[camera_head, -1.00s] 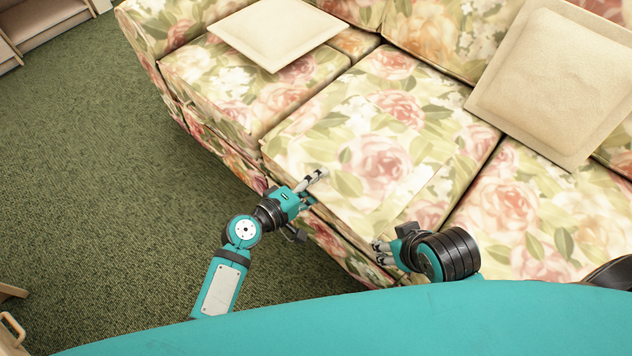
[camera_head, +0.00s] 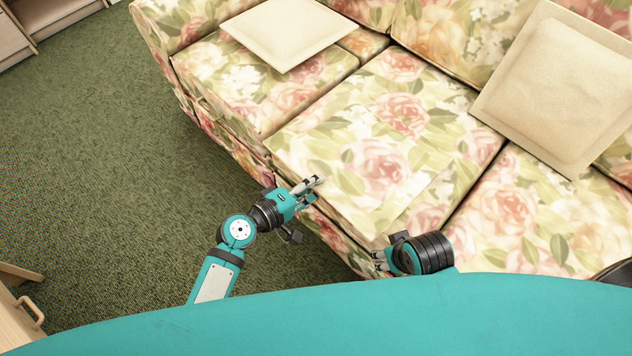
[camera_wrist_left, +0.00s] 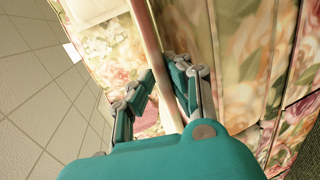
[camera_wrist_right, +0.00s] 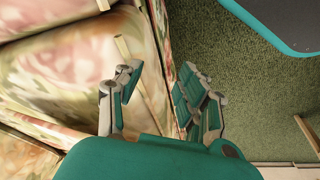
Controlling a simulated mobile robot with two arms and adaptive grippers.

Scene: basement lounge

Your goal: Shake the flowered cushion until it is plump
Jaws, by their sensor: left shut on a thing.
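The flowered cushion (camera_head: 365,150) lies flat on the middle seat of the sofa, with the same rose print as the sofa. Its front edge faces me. My left gripper (camera_head: 312,186) is shut on the left part of this edge. In the left wrist view, a thin edge strip of the cushion (camera_wrist_left: 150,40) runs between the fingers (camera_wrist_left: 163,95). My right gripper (camera_head: 378,261) is at the right part of the front edge. In the right wrist view its fingers (camera_wrist_right: 158,95) are spread, with the cushion's edge (camera_wrist_right: 152,65) between them.
A cream pillow (camera_head: 287,32) lies on the left of the flowered sofa (camera_head: 225,75). Another cream pillow (camera_head: 555,90) leans at the right. Green carpet (camera_head: 100,150) is open to the left. Wooden furniture (camera_head: 20,310) stands at the lower left.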

